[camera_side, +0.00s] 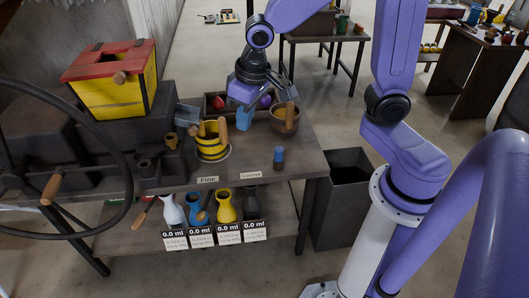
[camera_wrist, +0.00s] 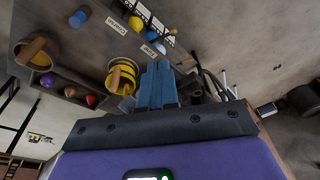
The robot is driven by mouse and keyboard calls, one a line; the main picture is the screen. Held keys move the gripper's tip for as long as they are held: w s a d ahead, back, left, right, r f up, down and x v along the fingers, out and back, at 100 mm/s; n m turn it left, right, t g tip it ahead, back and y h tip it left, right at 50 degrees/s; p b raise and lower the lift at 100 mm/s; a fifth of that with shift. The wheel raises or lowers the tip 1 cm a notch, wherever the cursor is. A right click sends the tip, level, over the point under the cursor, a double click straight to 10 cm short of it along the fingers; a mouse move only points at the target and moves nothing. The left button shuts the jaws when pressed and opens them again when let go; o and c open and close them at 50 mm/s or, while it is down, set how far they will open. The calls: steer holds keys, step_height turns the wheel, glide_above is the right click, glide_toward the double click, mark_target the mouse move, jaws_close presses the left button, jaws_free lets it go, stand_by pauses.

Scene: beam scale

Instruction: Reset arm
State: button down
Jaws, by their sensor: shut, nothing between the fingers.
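My gripper (camera_side: 245,118) hangs above the back part of the dark table (camera_side: 300,158), in front of the dark compartment box. Its blue fingers are together with nothing between them; they also show shut in the wrist view (camera_wrist: 158,72). The black-and-yellow striped pot (camera_side: 211,152) stands to the left of the fingers, and the wooden bowl (camera_side: 285,124) with a handle stands to their right. In the wrist view the striped pot (camera_wrist: 122,74) is left of the fingers. The fingers appear apart from both.
The compartment box (camera_side: 213,112) holds a red and a purple ball. A blue-topped cylinder (camera_side: 278,158) stands near the right edge. A yellow box (camera_side: 118,84) and large wheel (camera_side: 133,150) are left. Several vases (camera_side: 227,206) stand on the lower shelf; a dark bin (camera_side: 341,200) is right.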

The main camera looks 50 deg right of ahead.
steer(key=s+d+n+g, duration=0.1)
steer(key=s+n, duration=0.4)
steer(key=s, duration=0.5)
steer(key=s+d+n, duration=0.3)
steer(key=s+n, duration=0.2)
steer(key=s, duration=0.5)
steer(key=shift+d+r+g, duration=0.25)
steer(key=shift+r+g, duration=0.1)
steer(key=shift+g, duration=0.05)
